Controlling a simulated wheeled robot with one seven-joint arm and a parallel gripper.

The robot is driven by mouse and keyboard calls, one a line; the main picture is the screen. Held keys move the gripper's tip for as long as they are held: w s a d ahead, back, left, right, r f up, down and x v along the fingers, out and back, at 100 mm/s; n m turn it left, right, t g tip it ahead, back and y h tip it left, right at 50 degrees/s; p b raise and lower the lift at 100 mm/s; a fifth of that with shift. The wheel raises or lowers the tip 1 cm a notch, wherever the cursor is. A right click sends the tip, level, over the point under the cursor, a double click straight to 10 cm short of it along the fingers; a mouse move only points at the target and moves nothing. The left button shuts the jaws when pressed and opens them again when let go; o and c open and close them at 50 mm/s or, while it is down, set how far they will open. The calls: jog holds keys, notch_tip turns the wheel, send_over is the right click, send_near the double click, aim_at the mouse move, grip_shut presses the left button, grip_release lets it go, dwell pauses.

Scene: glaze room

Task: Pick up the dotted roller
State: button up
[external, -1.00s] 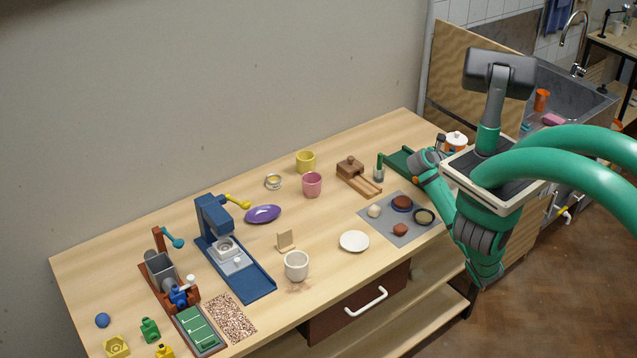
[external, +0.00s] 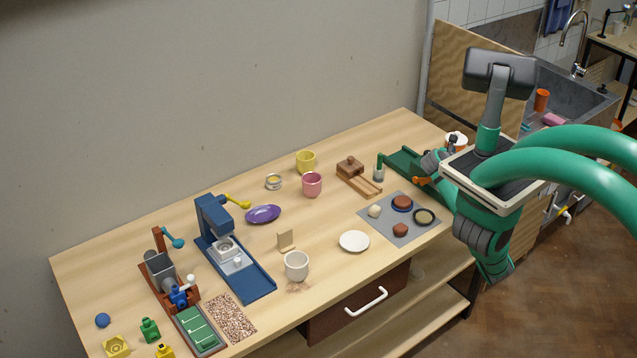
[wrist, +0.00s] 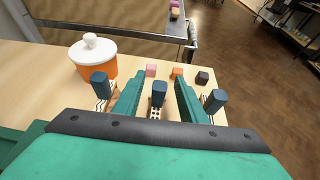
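The dotted roller (wrist: 156,112) has a dark blue block-shaped top and a pale body with dark dots. In the wrist view it stands upright between the two teal fingers of my gripper (wrist: 158,84). The fingers are open, with a gap visible on each side of the roller. Its lower end is hidden by my gripper's body. Two similar blue-topped pieces stand outside the fingers: one with dark lines on the left (wrist: 100,86) and one on the right (wrist: 215,101). In the external view my body largely hides this end of the table.
An orange jar (wrist: 85,66) with a white lid stands close behind the left piece. A green tray (external: 404,161) lies left of my arm.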

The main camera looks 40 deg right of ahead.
grip_shut()
jog(key=shift+r, duration=0.2)
